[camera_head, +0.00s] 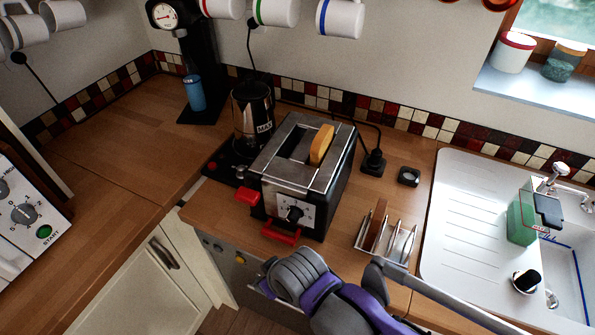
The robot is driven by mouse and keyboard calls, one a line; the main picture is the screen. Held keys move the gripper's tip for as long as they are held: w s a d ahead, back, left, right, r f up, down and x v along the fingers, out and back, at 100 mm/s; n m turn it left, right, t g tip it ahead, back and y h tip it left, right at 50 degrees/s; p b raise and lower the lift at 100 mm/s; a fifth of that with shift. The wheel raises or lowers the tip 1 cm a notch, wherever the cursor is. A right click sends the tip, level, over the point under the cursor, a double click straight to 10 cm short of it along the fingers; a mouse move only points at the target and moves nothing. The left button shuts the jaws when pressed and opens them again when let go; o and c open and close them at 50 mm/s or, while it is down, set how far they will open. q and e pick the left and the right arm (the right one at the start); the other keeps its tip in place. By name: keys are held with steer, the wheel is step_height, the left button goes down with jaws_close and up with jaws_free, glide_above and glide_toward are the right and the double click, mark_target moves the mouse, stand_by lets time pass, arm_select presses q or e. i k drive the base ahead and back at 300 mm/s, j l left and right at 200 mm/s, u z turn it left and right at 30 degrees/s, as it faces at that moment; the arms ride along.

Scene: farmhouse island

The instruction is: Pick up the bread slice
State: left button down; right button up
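A golden-yellow bread slice (321,144) stands upright in a slot of the toaster (302,168), its upper part sticking out of the top. A thin brown slice-like piece (376,225) stands in the wire toast rack (397,243) to the right of the toaster; I cannot tell for sure what it is. A purple and grey part of my arm shows at the bottom middle, in front of and below the toaster, apart from the bread. I see no gripper fingers on it. My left gripper is not in view.
Red levers (281,234) stick out from the toaster's front. A glass jug (252,113) stands close behind it on the left. A plug and cable (374,162) lie to its right. Mugs (340,17) hang above. The sink (468,210) is at right; the left worktop (120,140) is clear.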

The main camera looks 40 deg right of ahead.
mark_target(322, 143)
steer(key=k+j, duration=0.2)
steer(key=j+z, duration=0.1)
steer(key=z, duration=1.65)
steer(key=l, duration=0.8)
steer(key=i, duration=0.05)
